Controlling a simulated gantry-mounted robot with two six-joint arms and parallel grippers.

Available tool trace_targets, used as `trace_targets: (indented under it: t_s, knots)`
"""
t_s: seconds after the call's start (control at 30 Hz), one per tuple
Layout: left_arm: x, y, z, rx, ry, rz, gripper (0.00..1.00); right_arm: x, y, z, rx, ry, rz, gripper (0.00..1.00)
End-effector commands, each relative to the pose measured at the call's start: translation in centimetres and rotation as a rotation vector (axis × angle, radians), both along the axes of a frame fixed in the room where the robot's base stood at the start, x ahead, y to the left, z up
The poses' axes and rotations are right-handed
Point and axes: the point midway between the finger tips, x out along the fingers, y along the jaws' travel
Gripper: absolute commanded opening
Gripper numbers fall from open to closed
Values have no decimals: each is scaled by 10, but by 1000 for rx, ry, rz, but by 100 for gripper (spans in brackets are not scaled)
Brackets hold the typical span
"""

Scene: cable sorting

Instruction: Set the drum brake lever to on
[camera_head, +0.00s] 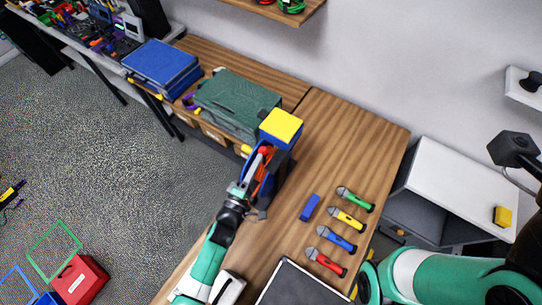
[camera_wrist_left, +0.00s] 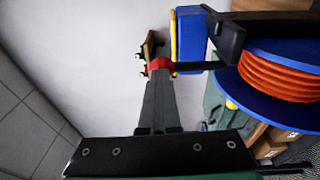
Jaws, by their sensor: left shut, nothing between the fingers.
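The cable drum (camera_head: 268,172) stands at the far end of the wooden bench, with a blue box with a yellow top (camera_head: 282,125) above it. In the left wrist view the drum shows as blue flanges with orange cable (camera_wrist_left: 275,77) wound between them. The brake lever is a dark rod with a red knob (camera_wrist_left: 160,66), which reaches out sideways from a dark bracket (camera_wrist_left: 228,35). My left gripper (camera_head: 260,162) is shut beside the drum. Its fingertips (camera_wrist_left: 159,78) are at the red knob and appear to touch it; nothing is held. The lever's on/off marking is not visible. My right gripper is out of view.
A green case (camera_head: 237,103) and blue cases (camera_head: 162,65) stand behind the drum. Several coloured tools, including a green one (camera_head: 355,198), lie on the bench's right side near a small blue block (camera_head: 310,207). Bare wood (camera_head: 335,140) lies right of the drum.

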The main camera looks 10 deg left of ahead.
Motion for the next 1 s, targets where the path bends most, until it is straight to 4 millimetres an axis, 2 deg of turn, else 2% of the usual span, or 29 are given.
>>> trace_targets:
  t_s: [0.03,0.43,0.53,0.67,0.9,1.0]
  knots:
    - [0,3,3,5,7,7,0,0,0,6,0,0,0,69]
    - [0,5,-1,7,13,11,0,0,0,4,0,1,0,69]
    - [-6,7,-1,7,15,11,0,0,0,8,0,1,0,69]
    - [-27,13,0,7,16,11,0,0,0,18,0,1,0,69]
    - [-82,29,-3,7,15,11,0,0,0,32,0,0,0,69]
    - [-99,35,-5,7,13,11,0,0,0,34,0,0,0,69]
